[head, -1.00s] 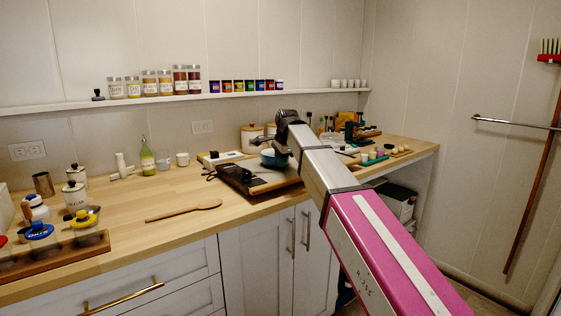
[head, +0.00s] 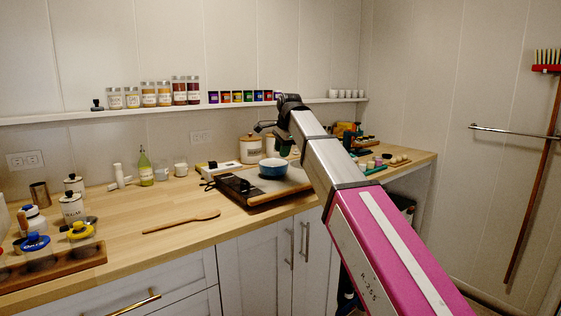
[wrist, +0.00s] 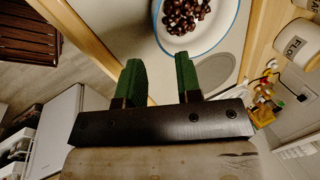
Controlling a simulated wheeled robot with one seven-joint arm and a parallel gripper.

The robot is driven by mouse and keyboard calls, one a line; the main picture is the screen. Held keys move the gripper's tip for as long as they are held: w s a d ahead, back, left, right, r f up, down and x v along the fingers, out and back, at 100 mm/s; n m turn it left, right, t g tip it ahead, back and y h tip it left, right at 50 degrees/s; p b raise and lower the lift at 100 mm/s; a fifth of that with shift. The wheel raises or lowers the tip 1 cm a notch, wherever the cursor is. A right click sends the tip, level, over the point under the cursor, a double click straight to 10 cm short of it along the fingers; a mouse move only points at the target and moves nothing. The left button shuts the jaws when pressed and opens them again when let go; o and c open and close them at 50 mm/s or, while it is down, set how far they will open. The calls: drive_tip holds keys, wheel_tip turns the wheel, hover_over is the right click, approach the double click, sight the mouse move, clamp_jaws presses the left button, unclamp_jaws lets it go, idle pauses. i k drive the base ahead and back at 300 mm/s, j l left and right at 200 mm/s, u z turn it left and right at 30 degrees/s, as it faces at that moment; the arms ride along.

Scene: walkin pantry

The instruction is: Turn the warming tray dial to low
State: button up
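The warming tray (head: 234,189) sits on the wooden counter near its front edge, with a black panel along its left side. A small light mark shows on that panel, but I cannot make out the dial or its setting. A blue bowl (head: 273,167) stands on the tray; the wrist view shows dark round pieces in it (wrist: 188,17). The tray's pale top (wrist: 219,68) also shows there. My gripper (head: 268,134) is above the tray, near the bowl, touching nothing I can see. In the wrist view its green fingers (wrist: 160,80) are apart with nothing between them.
A wooden spoon (head: 182,222) lies left of the tray. A white flour canister (head: 252,149) stands behind it. A spice shelf (head: 180,101) runs along the wall. The counter between spoon and tray is clear.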

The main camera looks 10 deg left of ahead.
sight(244, 184)
drive_tip(key=u, duration=1.4)
